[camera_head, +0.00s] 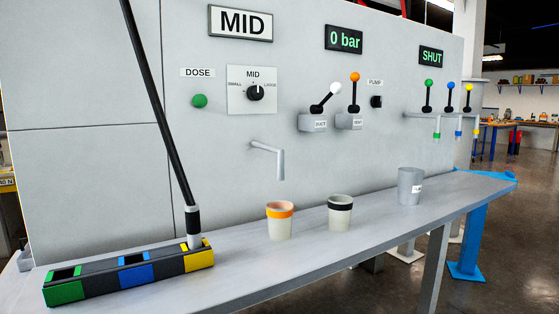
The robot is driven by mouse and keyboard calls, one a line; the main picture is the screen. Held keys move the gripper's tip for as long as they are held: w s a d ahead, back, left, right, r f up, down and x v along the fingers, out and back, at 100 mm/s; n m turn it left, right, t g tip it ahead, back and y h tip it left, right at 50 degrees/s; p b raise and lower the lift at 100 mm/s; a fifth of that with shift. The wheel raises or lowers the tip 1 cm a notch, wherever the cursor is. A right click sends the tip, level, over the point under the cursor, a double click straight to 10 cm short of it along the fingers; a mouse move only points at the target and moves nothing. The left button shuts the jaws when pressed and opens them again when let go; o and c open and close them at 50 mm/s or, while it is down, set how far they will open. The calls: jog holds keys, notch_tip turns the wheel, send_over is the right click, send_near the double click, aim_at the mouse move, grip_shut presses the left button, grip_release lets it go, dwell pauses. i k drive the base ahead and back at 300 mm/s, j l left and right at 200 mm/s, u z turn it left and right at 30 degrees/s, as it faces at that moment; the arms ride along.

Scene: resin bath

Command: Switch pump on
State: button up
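The pump switch (376,102) is a small black switch on the grey wall panel, right of the orange-knobbed lever. A label reading PUMP (375,82) is just above it. The switch is too small to tell which way it is set. A display above and to the left (344,40) reads 0 bar in green. My gripper is not in view.
Left of the switch are an orange-knobbed lever (354,92), a tilted white-knobbed lever (325,99), a dial (255,93) and a green button (200,101). A spout (270,146) sticks out below. Cups (340,218) and a long black pole (160,100) stand over the bench (330,255).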

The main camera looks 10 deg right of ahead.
aim_at(376, 101)
jog(key=i+l, duration=0.1)
jog(key=l, duration=0.35)
jog(key=i+l, duration=0.15)
jog(key=l, duration=0.3)
jog(key=i+l, duration=0.1)
jog(key=l, duration=0.4)
jog(key=i+l, duration=0.15)
jog(key=l, duration=0.3)
